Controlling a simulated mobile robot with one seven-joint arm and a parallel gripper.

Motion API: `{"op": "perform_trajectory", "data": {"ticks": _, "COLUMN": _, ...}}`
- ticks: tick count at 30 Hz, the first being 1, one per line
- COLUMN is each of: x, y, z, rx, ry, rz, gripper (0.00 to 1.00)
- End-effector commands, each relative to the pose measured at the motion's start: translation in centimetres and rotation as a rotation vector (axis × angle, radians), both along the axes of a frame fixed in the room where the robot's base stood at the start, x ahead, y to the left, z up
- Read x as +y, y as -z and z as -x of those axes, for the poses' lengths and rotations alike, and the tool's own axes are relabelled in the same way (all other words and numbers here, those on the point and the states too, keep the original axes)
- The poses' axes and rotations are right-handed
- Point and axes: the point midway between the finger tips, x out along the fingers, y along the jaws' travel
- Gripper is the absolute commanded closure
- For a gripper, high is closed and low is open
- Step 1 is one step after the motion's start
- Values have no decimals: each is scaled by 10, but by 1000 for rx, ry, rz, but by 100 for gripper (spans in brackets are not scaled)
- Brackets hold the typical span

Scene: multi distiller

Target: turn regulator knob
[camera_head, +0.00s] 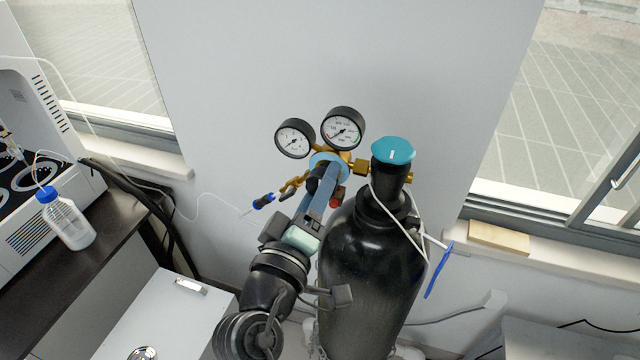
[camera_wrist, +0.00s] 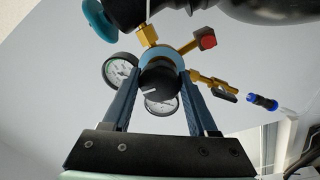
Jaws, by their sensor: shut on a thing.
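The regulator knob (camera_wrist: 161,82) is black with a white mark, in front of a blue round body. In the wrist view my gripper (camera_wrist: 160,78) has one blue finger on each side of the knob and is shut on it. In the head view my gripper (camera_head: 322,178) reaches the regulator from below, and the black knob (camera_head: 318,180) is partly hidden between the fingers. Two round gauges, the left gauge (camera_head: 295,138) and the right gauge (camera_head: 342,128), sit above on the brass regulator. The regulator is joined to a black gas cylinder (camera_head: 368,265).
A teal cylinder valve cap (camera_head: 393,151) stands right of the gauges. A brass outlet with a blue connector (camera_head: 264,201) and thin hose extends left. A red fitting (camera_wrist: 207,42) is close to the fingers. A bench with a bottle (camera_head: 66,220) is at left; windows flank the wall.

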Motion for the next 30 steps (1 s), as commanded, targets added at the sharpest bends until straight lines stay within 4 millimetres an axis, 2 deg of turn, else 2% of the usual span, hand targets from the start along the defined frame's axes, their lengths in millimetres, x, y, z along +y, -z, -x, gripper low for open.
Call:
{"op": "perform_trajectory", "data": {"ticks": 6, "x": -1, "y": 0, "z": 0, "rx": -1, "ry": 3, "rz": 0, "gripper": 97}}
{"op": "perform_trajectory", "data": {"ticks": 7, "x": -1, "y": 0, "z": 0, "rx": -1, "ry": 3, "rz": 0, "gripper": 39}}
{"op": "perform_trajectory", "data": {"ticks": 12, "x": -1, "y": 0, "z": 0, "rx": -1, "ry": 2, "rz": -1, "gripper": 12}}
{"op": "perform_trajectory", "data": {"ticks": 23, "x": 1, "y": 1, "z": 4, "rx": -2, "ry": 0, "rz": -1, "gripper": 12}}
{"op": "perform_trajectory", "data": {"ticks": 26, "x": 5, "y": 3, "z": 14, "rx": -2, "ry": -2, "rz": -1, "gripper": 12}}
{"op": "perform_trajectory", "data": {"ticks": 30, "x": 14, "y": 8, "z": 38, "rx": -2, "ry": -3, "rz": -1, "gripper": 12}}
